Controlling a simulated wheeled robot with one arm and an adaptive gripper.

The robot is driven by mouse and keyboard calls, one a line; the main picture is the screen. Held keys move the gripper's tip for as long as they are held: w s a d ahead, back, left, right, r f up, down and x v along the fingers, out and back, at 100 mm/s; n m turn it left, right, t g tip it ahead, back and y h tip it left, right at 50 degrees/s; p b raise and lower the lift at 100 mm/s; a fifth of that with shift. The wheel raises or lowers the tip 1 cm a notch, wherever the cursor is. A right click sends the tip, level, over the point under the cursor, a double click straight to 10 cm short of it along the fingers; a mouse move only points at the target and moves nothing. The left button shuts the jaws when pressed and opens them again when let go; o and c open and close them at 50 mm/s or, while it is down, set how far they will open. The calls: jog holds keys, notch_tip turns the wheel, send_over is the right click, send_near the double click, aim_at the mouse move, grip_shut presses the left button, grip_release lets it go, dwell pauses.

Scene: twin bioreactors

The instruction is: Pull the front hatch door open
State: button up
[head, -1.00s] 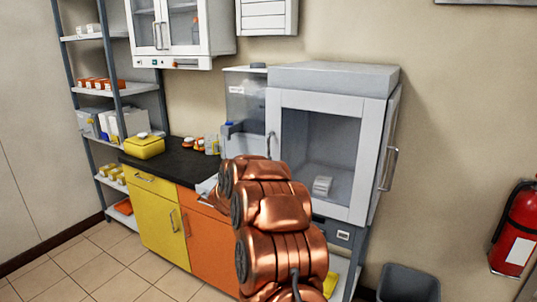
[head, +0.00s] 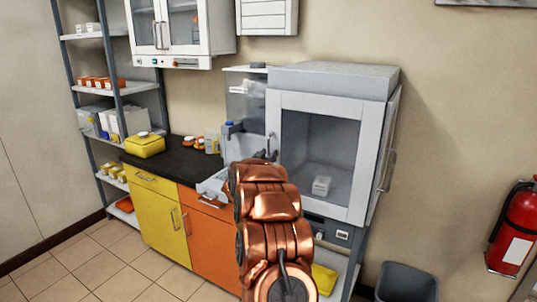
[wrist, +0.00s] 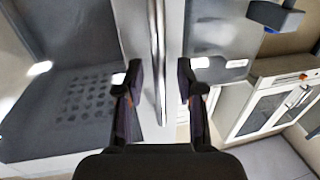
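The front hatch door (head: 278,120) is a white frame around a glass pane on a grey cabinet, and it looks shut. Its vertical bar handle (wrist: 158,60) runs between my gripper's fingers in the wrist view, with a gap on both sides. My gripper (wrist: 160,77) is open, one finger on each side of the bar. In the head view the dark tip of my gripper (head: 264,153) is at the door's left edge by the handle. My copper arm hides the door's lower left corner. How deep the bar sits between the fingers is hard to tell.
A second handle (head: 388,170) is on the cabinet's right side. Left stand a dark counter (head: 185,160) with a yellow box (head: 145,145) and bottles, and yellow and orange cupboards. A bin (head: 407,284) and a fire extinguisher (head: 513,225) are at right.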

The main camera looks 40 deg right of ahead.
jog(key=shift+c, duration=0.2)
grip_shut()
dwell(0.6)
